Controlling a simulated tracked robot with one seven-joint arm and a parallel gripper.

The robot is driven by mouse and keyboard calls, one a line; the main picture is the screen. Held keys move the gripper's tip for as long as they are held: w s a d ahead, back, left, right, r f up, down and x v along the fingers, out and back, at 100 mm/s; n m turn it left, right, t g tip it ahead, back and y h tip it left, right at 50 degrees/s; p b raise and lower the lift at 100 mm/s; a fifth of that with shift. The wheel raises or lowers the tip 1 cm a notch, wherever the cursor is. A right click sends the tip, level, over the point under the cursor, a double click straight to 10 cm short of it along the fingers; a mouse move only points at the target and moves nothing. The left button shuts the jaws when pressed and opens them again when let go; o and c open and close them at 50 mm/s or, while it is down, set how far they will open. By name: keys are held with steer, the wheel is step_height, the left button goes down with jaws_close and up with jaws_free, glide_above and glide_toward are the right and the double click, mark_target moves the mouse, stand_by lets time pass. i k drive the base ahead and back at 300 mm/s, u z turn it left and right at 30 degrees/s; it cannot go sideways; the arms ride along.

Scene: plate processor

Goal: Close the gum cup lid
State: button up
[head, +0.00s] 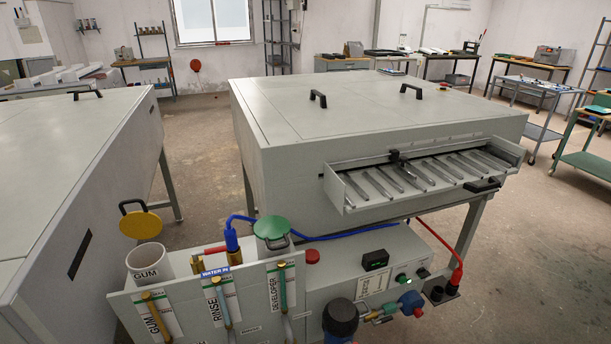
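The gum cup (150,262) is a white cylinder marked GUM at the lower left, on the panel of the plate processor. Its yellow round lid (141,224) stands raised above the back of the cup, with a black loop handle (132,206) at its upper left. The cup's mouth is uncovered.
A blue hose with a blue fitting (231,236) stands between the two cups. Labelled upright tubes line the front panel (192,308). The large grey processor body (330,120) is behind, and another grey cabinet (60,180) is at left. Open floor lies between them.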

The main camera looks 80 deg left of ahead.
mark_target(144, 224)
steer(key=k, duration=0.45)
steer(key=z, duration=0.5)
steer(key=i, duration=0.65)
steer(key=u, duration=2.05)
steer(key=i, duration=0.2)
steer(key=u, duration=2.1)
